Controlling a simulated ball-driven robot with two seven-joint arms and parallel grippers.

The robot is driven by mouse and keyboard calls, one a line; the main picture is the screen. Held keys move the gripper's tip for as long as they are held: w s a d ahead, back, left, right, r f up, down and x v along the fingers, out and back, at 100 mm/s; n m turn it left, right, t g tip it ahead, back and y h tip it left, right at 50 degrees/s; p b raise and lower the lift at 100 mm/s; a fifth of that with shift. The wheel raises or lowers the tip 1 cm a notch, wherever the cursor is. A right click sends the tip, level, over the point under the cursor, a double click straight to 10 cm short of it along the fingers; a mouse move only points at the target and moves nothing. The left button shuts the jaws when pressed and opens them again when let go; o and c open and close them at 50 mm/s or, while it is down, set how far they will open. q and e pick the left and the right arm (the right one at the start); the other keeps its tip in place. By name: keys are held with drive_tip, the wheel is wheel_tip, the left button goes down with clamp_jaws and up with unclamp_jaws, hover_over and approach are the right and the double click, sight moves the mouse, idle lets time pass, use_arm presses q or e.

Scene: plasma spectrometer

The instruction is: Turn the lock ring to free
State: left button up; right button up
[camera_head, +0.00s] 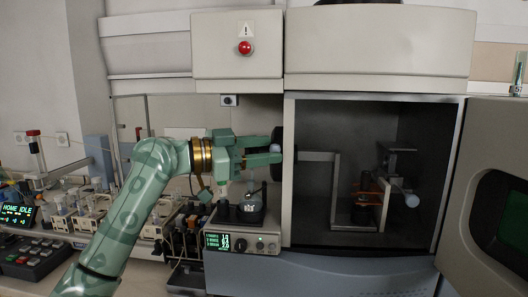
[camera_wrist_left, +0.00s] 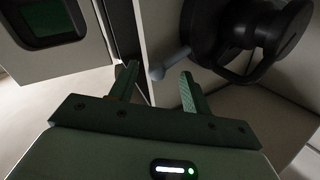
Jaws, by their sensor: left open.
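The lock ring (camera_head: 277,138) is black and sits edge-on at the left side of the instrument's chamber. In the left wrist view the black ring (camera_wrist_left: 228,55) is at the upper right, with a short grey-blue lever (camera_wrist_left: 170,66) ending in a ball. My left gripper (camera_head: 278,151) reaches in from the left, beside the ring. Its two fingers are open. In the left wrist view the gripper (camera_wrist_left: 159,80) has the lever's ball end between its fingertips, with visible gaps on both sides. My right gripper is not in view.
The chamber (camera_head: 375,120) is open, and its door (camera_head: 478,185) with a dark window swings out at the right. A small display unit (camera_head: 243,242) stands below my gripper. A red button (camera_head: 245,48) is above. Bench glassware and a control box fill the left.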

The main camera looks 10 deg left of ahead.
use_arm(q)
drive_tip(key=shift+w+d, duration=0.1)
drive_tip(key=shift+d, duration=0.1)
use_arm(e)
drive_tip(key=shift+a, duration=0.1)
